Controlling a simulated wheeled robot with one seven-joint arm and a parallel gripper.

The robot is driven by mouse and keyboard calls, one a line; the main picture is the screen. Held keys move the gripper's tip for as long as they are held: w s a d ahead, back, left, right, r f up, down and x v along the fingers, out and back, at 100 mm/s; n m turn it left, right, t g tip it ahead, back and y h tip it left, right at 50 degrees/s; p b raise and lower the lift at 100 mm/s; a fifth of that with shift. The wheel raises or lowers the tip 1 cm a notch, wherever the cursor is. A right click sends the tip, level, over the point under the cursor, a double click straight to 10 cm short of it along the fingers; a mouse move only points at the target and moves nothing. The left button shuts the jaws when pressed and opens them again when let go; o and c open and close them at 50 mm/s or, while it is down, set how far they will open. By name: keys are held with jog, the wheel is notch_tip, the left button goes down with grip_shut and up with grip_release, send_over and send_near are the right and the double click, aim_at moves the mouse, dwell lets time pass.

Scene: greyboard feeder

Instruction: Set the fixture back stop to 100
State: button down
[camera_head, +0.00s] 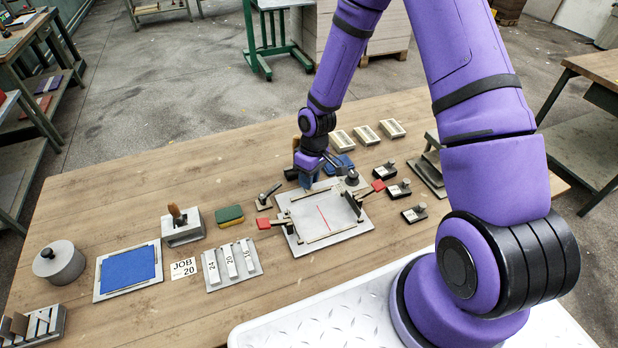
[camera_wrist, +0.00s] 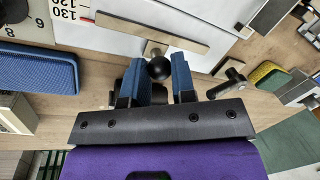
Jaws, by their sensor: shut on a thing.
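The fixture (camera_head: 298,247) is a light grey plate on the bench, with a grey sheet bearing a red line on it. In the wrist view the back stop (camera_wrist: 130,27) is a tan bar, with a dark ball knob (camera_wrist: 158,68) on a stem beside it. My gripper (camera_wrist: 162,85) has its blue fingers closed around this knob; its tips also show at the fixture's far edge in the head view (camera_head: 306,183). A white scale (camera_wrist: 66,12) reads 120 and 130 near the bar's left end. The bar's exact reading cannot be told.
Red-handled clamps (camera_head: 263,223) (camera_head: 378,185) flank the fixture. A small lever (camera_head: 268,193) and a green-yellow sponge (camera_head: 229,215) lie left. A blue pad (camera_wrist: 38,70) and black-based knobbed blocks (camera_head: 399,190) lie right of my gripper in the head view. A JOB 20 card (camera_head: 183,268) lies front left.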

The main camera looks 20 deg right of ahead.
aim_at(318, 191)
jog(key=shift+s, duration=1.75)
jog(key=c, duration=0.9)
grip_release()
jog(key=shift+c, duration=0.2)
jog(key=shift+r, duration=0.1)
notch_tip(318, 191, up, 10)
jog(key=w+d, duration=0.1)
jog(key=shift+d+r, duration=0.2)
jog(key=shift+d, duration=0.15)
jog(key=shift+w+r, duration=0.1)
